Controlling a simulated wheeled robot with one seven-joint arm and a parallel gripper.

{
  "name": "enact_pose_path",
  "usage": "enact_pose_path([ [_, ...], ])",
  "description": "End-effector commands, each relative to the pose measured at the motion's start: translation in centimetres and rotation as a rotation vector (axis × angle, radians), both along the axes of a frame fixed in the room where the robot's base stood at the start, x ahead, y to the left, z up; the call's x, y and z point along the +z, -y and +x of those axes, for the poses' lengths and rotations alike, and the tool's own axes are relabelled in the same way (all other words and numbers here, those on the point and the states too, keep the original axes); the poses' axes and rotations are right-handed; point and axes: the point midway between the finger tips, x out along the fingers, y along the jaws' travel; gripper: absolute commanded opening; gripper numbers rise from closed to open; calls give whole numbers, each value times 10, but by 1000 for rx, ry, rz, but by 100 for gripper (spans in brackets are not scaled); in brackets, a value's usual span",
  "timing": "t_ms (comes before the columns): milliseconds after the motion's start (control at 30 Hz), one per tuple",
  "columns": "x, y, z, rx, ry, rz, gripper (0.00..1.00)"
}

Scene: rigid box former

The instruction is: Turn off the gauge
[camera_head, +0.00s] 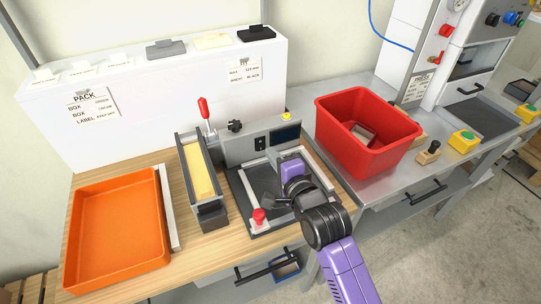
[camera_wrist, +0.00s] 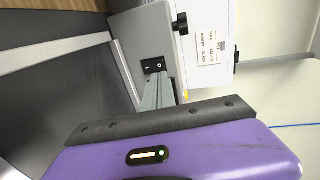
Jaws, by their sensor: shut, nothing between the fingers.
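The gauge (camera_head: 236,151) is a grey housing on the wooden bench, with a dark screen (camera_head: 285,135) and a black rocker switch (camera_head: 260,144) on its front. The switch with white marks also shows in the wrist view (camera_wrist: 153,65), just beyond my fingertips. I cannot tell which way the switch is tipped. My gripper (camera_wrist: 158,82) is shut and empty, its grey fingers pointing at the gauge front just below the switch. I cannot tell whether they touch. In the head view my purple hand hides part of the gauge's base.
A red-handled lever (camera_head: 205,112) and a yellow-filled channel (camera_head: 201,172) stand left of the gauge. A red knob (camera_head: 259,216) is at its base front. An orange tray (camera_head: 119,232) lies left. A red bin (camera_head: 367,134) stands right. A white shelf (camera_head: 160,98) stands behind.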

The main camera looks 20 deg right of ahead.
Motion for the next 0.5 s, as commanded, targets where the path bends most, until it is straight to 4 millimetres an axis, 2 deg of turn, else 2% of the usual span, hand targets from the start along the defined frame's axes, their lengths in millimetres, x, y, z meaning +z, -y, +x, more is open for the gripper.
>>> enact_pose_path([
  [500,29,0,-66,0,0,0,0],
])
